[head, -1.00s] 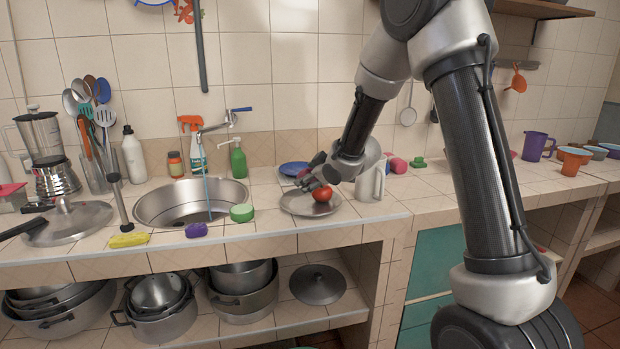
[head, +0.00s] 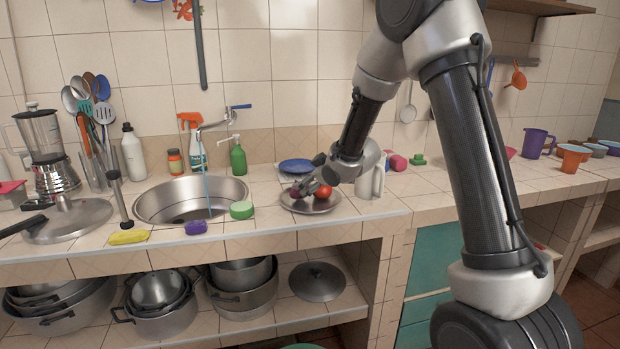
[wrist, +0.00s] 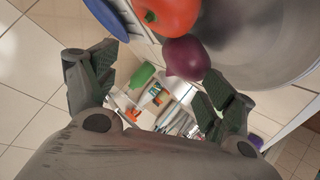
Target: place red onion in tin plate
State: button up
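The red onion (wrist: 186,58) is dark purple and shows in the wrist view just beyond my fingertips, overlapping the near rim of the tin plate (wrist: 270,45). In the head view, the onion (head: 293,193) is small and partly hidden at the left side of the plate (head: 322,208). I cannot tell whether it rests fully on the plate. My gripper (wrist: 158,72) has its two fingers spread wide, the right fingertip close to the onion. In the head view my gripper (head: 306,187) is low over the plate.
A tomato (wrist: 166,14) lies beside the onion on the plate; it also shows in the head view (head: 323,191). A blue plate (head: 296,166) is behind, a light pitcher (head: 372,184) to the right. The sink (head: 190,199) and a green sponge (head: 241,210) are to the left.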

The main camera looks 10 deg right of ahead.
jog(key=shift+r, duration=0.25)
jog(key=s+d+r+m+g+h, duration=0.1)
jog(key=s+d+r+m+h, duration=0.1)
jog(key=s+d+r, duration=0.45)
jog(key=s+d+r+m+h, duration=0.2)
jog(key=s+d, duration=0.2)
jog(key=s, duration=0.5)
jog(key=s+d+r+m+g+h, duration=0.1)
jog(key=s+d+r+m, duration=0.1)
jog(key=s+d+r, duration=0.45)
jog(key=s+a+f+m+g, duration=0.1)
jog(key=s+f+m+g, duration=0.1)
jog(key=s, duration=0.9)
jog(key=s+a+f+m+g, duration=0.1)
jog(key=s+m+g, duration=0.1)
jog(key=s, duration=0.9)
jog(key=shift+a+f+m, duration=0.35)
jog(key=shift+f+m, duration=0.05)
jog(key=shift+m, duration=0.1)
jog(key=shift+w, duration=0.1)
